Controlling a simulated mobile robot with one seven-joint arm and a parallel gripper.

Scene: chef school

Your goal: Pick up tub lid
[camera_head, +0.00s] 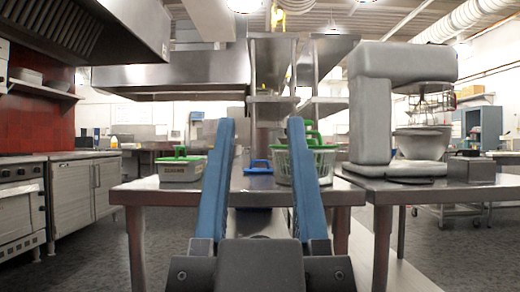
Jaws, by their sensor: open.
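My gripper (261,120) is open and empty, its two long blue fingers standing wide apart in the middle of the view. Between the fingers, farther off, a small blue lid-like piece (258,169) with a raised handle lies on the metal table (150,190). To the left of the left finger, a pale tub (180,173) stands on the same table with a green handled lid (180,157) on top. I cannot tell which lid is the task's. The right finger partly hides a clear basket-like container (325,165) with green parts.
A large grey stand mixer (372,115) with a bowl (422,143) stands on the right table. A small dark box (471,168) is beside it. Metal shelves (272,106) rise behind the table. Cabinets (85,190) line the left, with open floor (90,260) before them.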

